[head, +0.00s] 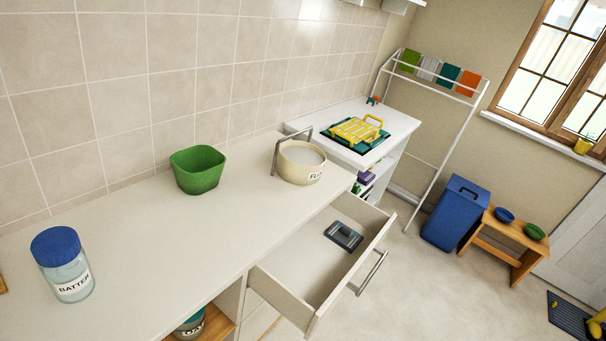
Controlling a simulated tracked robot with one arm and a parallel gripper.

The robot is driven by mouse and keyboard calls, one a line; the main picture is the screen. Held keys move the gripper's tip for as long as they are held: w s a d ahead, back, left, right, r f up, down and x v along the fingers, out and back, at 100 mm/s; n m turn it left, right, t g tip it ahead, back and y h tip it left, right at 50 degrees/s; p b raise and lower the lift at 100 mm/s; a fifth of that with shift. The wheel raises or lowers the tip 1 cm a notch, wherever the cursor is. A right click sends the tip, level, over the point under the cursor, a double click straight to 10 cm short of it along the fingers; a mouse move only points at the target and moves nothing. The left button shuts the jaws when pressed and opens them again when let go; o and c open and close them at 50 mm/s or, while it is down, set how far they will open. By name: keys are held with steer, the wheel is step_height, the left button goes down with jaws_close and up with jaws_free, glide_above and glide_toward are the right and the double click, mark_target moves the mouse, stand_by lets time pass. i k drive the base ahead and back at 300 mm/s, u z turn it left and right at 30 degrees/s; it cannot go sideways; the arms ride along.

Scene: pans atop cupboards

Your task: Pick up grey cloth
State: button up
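A pale grey cloth (429,67) hangs on the white drying rack (437,87) at the back, by the far wall. It is between a green cloth (409,61) and a teal cloth (447,75), with an orange cloth (468,83) at the right end. The grey cloth is small and far off in the head view. My gripper does not show in this view, so its state and any hold are hidden.
An open drawer (296,272) juts from the counter (135,253) into the floor space, with a small dark item (343,236) inside. A blue bin (456,212) and a wooden bench (511,243) stand right of the rack. Floor between drawer and bin is clear.

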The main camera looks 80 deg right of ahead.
mark_target(346, 237)
steer(key=z, duration=2.2)
